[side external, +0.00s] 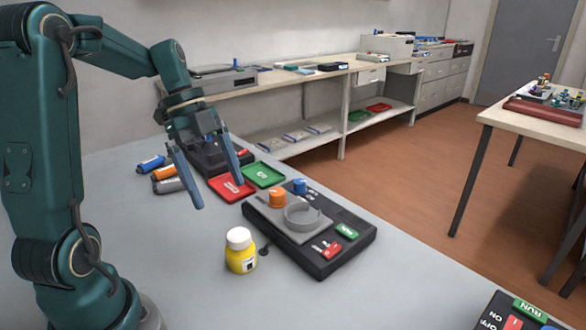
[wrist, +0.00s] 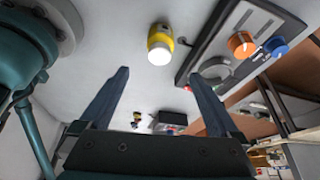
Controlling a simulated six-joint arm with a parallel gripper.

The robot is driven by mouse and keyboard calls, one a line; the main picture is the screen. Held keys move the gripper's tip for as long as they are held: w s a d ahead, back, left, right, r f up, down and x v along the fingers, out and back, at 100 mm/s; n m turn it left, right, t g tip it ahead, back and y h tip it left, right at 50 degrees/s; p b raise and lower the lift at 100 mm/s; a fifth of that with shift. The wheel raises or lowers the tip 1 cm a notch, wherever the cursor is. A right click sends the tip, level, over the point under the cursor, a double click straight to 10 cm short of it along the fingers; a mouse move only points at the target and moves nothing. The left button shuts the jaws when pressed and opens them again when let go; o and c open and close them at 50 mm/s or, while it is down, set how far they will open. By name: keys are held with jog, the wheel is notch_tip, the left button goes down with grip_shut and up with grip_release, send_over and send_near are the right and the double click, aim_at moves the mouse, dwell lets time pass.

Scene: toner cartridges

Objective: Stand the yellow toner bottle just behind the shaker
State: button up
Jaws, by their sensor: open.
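The yellow toner bottle (side external: 241,252) with a white cap stands upright on the grey table, in front of the shaker's left side. It also shows in the wrist view (wrist: 160,42), near the top middle. The shaker (side external: 345,258) is a dark box with a grey plate, a round grey ring holder, an orange knob, a blue knob and red and green switches. In the wrist view the shaker (wrist: 205,45) is at upper right. My gripper (side external: 220,196) is open and empty, above the table, up and left of the bottle and the shaker. In the wrist view its fingers (wrist: 158,78) are wide apart.
A red tray (side external: 232,187) and a green tray (side external: 263,175) lie behind the shaker. Blue, orange and grey cartridges (side external: 165,173) lie at the left, by a dark device (side external: 205,157). Another control box (side external: 515,312) is at the lower right. The front table area is clear.

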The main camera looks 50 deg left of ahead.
jog(key=s+d+r+n+t+y, duration=0.1)
jog(key=s+d+n+t+y, duration=0.3)
jog(key=s+d+n, duration=0.3)
jog(key=d+n, duration=0.4)
jog(key=n, duration=0.4)
jog(key=shift+s+r+n+t+y, duration=0.2)
jog(key=shift+n+t+y, duration=0.1)
jog(key=shift+n+t, duration=0.1)
dwell(0.6)
